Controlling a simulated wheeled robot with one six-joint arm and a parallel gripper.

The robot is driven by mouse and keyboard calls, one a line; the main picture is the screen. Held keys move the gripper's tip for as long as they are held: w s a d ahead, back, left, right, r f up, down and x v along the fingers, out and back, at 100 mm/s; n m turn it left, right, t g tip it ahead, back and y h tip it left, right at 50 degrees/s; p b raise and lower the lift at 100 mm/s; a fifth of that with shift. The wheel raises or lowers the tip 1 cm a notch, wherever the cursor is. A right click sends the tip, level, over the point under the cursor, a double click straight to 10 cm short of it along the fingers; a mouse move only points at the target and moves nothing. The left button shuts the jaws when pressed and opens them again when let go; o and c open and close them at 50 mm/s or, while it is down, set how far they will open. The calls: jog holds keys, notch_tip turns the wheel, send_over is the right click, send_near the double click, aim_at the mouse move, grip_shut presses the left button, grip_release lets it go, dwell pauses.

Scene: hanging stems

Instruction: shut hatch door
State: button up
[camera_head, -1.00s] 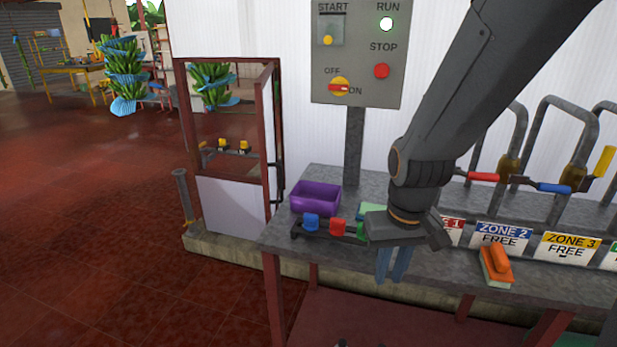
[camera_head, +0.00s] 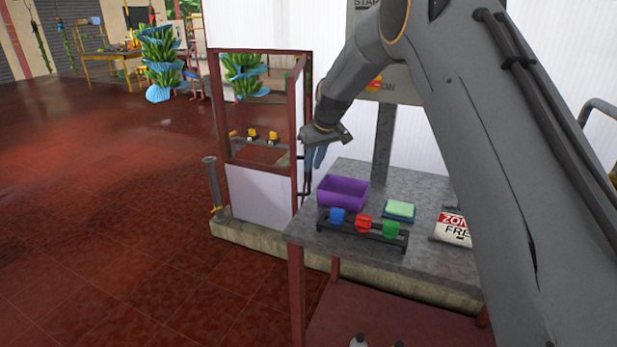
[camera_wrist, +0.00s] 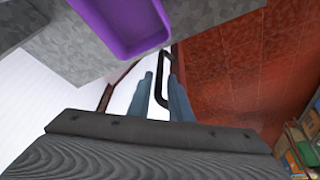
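The hatch door (camera_head: 297,120) shows in the head view as a red-brown frame at the left end of the counter, beside a white lower panel (camera_head: 258,195). How far it stands open is hard to tell. A dark handle (camera_head: 303,180) is on its right side. In the wrist view the black bar handle (camera_wrist: 156,92) lies in line with the gap between my fingers, apparently beyond the tips.
A purple tray (camera_head: 343,193) stands on the grey counter (camera_head: 425,258) close to my gripper. A black rack (camera_head: 350,232) with blue, red and green pieces and a green sponge (camera_head: 400,210) are nearby. A short post (camera_head: 211,185) stands left of the hatch. The red floor at left is clear.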

jog(key=p, duration=0.2)
send_over(308, 191)
jog(key=shift+w+d+f, duration=0.1)
jog(key=shift+w+f, duration=0.05)
jog(key=shift+f, duration=1.5)
jog(key=shift+w+d+f, duration=0.1)
jog(key=shift+w+f, duration=0.05)
jog(key=shift+f, duration=1.5)
jog(key=shift+a, duration=0.15)
grip_shut()
